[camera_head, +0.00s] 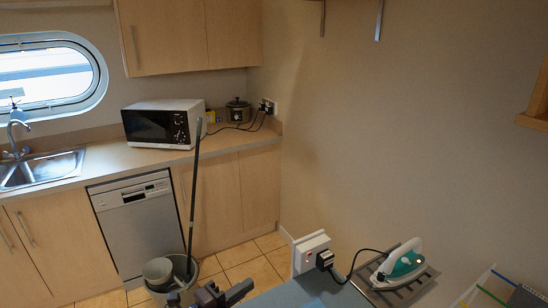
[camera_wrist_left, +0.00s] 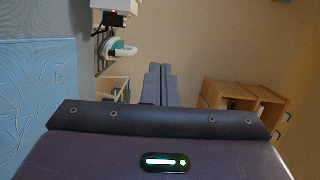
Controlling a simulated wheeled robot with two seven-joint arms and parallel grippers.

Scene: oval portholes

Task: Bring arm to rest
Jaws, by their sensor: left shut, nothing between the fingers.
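My left gripper (camera_head: 226,293) shows at the bottom edge of the head view, beside the blue ironing board and in front of the grey bin. In the left wrist view its two dark fingers (camera_wrist_left: 160,84) lie together, shut with nothing between them. Most of the left arm is out of the head view. My right gripper is in neither view.
A blue ironing board (camera_head: 309,293) has a white and teal iron (camera_head: 402,262) on its rest. A white socket box (camera_head: 310,252) with a plug stands near it.

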